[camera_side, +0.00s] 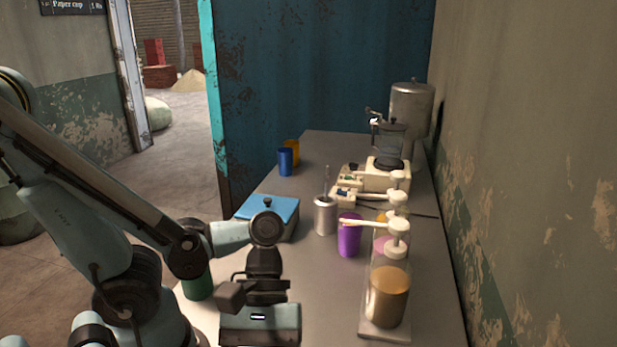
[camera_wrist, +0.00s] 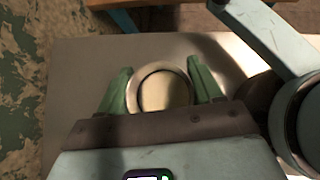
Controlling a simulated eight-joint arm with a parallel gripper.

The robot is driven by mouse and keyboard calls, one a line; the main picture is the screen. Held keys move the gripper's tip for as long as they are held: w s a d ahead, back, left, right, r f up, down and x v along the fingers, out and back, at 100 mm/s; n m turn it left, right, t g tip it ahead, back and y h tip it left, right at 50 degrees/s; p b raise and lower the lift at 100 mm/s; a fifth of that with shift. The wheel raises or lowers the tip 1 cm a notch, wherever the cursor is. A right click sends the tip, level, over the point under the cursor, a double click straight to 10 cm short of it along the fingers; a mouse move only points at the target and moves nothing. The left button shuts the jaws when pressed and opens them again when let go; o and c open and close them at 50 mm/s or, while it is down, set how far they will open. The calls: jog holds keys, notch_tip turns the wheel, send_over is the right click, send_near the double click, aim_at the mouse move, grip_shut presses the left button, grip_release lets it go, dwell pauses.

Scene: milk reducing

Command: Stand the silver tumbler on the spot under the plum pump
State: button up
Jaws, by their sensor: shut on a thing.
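My gripper (camera_wrist: 162,82) is shut on a round vessel with a pale metallic rim, which looks like the silver tumbler (camera_wrist: 137,84). Its two green fingers lie on either side of the rim in the wrist view. In the side view my gripper (camera_side: 260,318) is low at the front of the counter, and its body hides the held tumbler. White-headed pumps (camera_side: 396,228) stand in a row at the right. The nearest jar (camera_side: 388,298) is tan; a pinkish one (camera_side: 382,245) stands behind it, partly hidden. I cannot clearly tell the spot under the plum pump.
A purple cup (camera_side: 348,238) stands by the nearest nozzle. A metal holder with a stick (camera_side: 325,217) is behind it. A blue-lidded box (camera_side: 268,212), a green cup (camera_side: 196,287) and a blue cup (camera_side: 285,162) are at left. A blender (camera_side: 389,150) stands at the back.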

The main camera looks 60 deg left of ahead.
jog(key=shift+r, duration=2.9)
jog(key=w+a+n+t, duration=0.8)
jog(key=w+a+n, duration=0.2)
jog(key=w+a, duration=0.45)
jog(key=a+f+n+t+y, duration=0.3)
jog(key=a+n, duration=0.5)
jog(key=a, duration=1.1)
jog(key=w+d+t, duration=0.1)
jog(key=w+d, duration=1.2)
jog(key=shift+w+d+f, duration=0.15)
jog(key=shift+w+f, duration=0.05)
jog(key=shift+f, duration=0.7)
jog(key=shift+w+d+f, duration=0.1)
jog(key=shift+w+f, duration=0.05)
jog(key=shift+f, duration=0.75)
jog(key=shift+w+d+f, duration=0.15)
jog(key=shift+w+f, duration=0.05)
jog(key=shift+f, duration=0.7)
jog(key=shift+w+d+f, duration=0.15)
jog(key=shift+f, duration=0.3)
